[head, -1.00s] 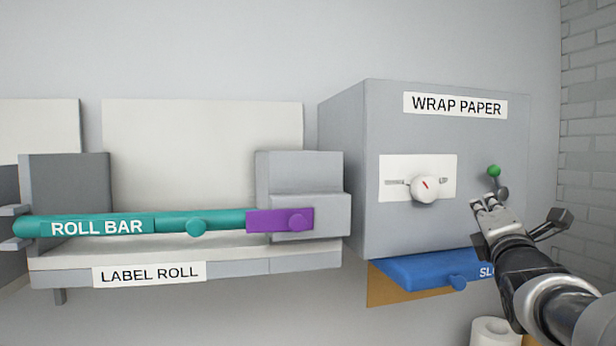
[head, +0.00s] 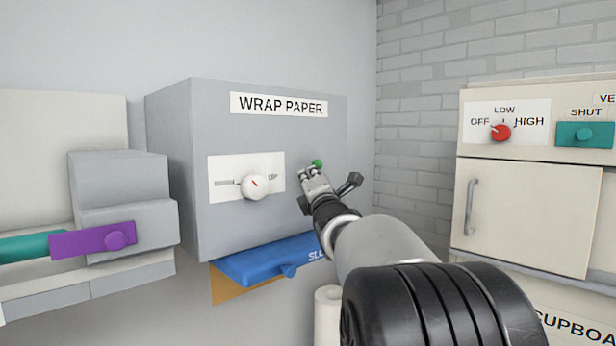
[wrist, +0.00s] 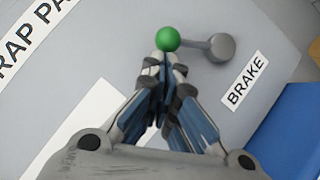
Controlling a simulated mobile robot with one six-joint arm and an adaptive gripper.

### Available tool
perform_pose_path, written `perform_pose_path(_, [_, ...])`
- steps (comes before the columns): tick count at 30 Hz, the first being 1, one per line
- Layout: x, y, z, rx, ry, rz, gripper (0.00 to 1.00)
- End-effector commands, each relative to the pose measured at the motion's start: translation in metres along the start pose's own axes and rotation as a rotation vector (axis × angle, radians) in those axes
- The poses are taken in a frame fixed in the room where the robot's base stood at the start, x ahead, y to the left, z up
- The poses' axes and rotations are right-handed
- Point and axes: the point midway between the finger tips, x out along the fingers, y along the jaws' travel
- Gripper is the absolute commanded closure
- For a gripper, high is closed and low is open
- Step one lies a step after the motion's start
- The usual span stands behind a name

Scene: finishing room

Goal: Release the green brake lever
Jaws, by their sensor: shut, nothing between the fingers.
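The brake lever has a green ball (wrist: 168,39) on a short grey arm that runs to a round grey pivot (wrist: 221,47), beside a BRAKE label (wrist: 245,81) in the wrist view. In the head view the green ball (head: 318,164) shows on the front of the grey WRAP PAPER box (head: 215,130). My gripper (head: 311,171) is shut and empty, its fingertips right at the ball. In the wrist view the fingertips (wrist: 165,58) lie just below the ball; I cannot tell whether they touch it. The pivot is hidden behind my gripper in the head view.
A white dial (head: 256,187) is left of my gripper on the box. A blue slotted tray (head: 270,258) juts out below. A purple block (head: 92,240) is at the left, and a cream cupboard (head: 525,215) with a red knob (head: 501,132) stands at the right.

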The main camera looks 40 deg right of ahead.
Motion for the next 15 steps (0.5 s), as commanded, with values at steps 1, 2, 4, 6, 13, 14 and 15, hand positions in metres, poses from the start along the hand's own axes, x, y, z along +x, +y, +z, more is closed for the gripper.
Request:
perform_pose_path(1, [-0.0001,0.0001,0.0001,0.0,0.0,0.0,1.0])
perform_pose_path(2, [0.0,0.0003,0.0002,0.001,0.0,-0.001,1.0])
perform_pose_path(4, [0.0003,0.001,0.0007,0.005,0.0,-0.003,1.0])
perform_pose_path(6, [0.001,0.0024,0.0016,0.013,0.0,-0.008,1.0])
perform_pose_path(13, [0.0031,0.0047,0.0042,0.051,0.001,-0.034,1.0])
perform_pose_path(14, [0.0033,0.0049,0.0044,0.054,0.002,-0.036,1.0])
perform_pose_path(15, [0.0036,0.0053,0.0048,0.059,0.002,-0.039,1.0])
